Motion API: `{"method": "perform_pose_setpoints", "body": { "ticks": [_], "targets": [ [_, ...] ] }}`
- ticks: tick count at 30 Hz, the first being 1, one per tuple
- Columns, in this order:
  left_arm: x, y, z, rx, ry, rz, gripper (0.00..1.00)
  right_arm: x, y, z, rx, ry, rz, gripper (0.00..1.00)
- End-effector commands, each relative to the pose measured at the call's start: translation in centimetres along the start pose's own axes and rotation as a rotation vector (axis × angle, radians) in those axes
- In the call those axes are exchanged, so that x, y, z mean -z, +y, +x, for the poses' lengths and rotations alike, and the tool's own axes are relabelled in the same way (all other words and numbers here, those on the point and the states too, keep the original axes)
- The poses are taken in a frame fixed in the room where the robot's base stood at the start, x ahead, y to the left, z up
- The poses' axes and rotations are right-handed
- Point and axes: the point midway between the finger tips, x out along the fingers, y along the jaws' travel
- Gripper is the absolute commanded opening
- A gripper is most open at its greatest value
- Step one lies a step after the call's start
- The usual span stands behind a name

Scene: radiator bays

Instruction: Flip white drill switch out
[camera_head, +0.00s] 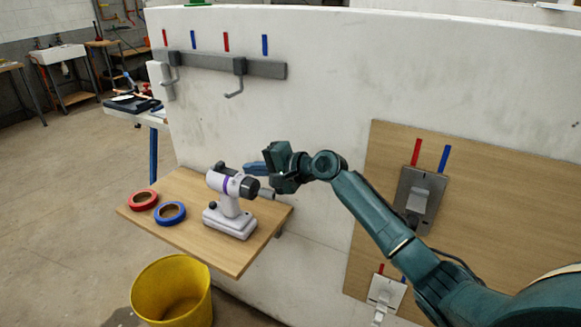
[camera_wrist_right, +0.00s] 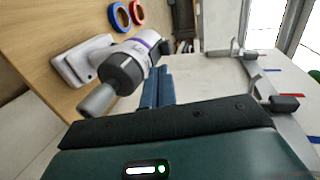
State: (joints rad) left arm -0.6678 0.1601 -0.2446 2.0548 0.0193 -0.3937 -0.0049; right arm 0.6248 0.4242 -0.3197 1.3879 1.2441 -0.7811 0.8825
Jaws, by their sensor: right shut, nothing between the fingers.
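The white drill (camera_head: 230,205) stands upright on a wooden shelf (camera_head: 190,250), with a purple band and a dark grey chuck pointing right. In the right wrist view the drill (camera_wrist_right: 137,52) shows at the upper left, its chuck toward the camera. A small dark part sits at the back of its head; I cannot tell whether it is the switch or how it is set. My right gripper (camera_head: 255,168) is just behind the drill's head, by the wall. Its blue fingers (camera_wrist_right: 157,88) are shut and empty, beside the drill. My left gripper is out of view.
A red tape roll (camera_head: 143,207) and a blue tape roll (camera_head: 170,222) lie left of the drill. A yellow bucket (camera_head: 172,300) stands below the shelf. A hook rail (camera_head: 220,66) is on the wall above. A wooden board (camera_head: 450,200) with switch plates is at right.

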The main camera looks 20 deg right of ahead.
Motion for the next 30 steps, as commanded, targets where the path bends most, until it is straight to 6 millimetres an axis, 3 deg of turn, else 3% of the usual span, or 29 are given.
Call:
{"method": "perform_pose_setpoints", "body": {
  "ticks": [6, 12, 30],
  "targets": [
    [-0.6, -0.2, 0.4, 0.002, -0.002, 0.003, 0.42, 0.0, 0.3, -4.9, -0.003, 0.001, -0.002, 0.00],
    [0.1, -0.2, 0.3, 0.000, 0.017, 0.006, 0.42, 0.0, 0.2, -7.3, -0.003, 0.000, 0.000, 0.00],
    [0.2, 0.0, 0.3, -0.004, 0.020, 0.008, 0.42, -0.1, 0.1, -7.9, -0.003, -0.002, -0.001, 0.00]
  ]
}}
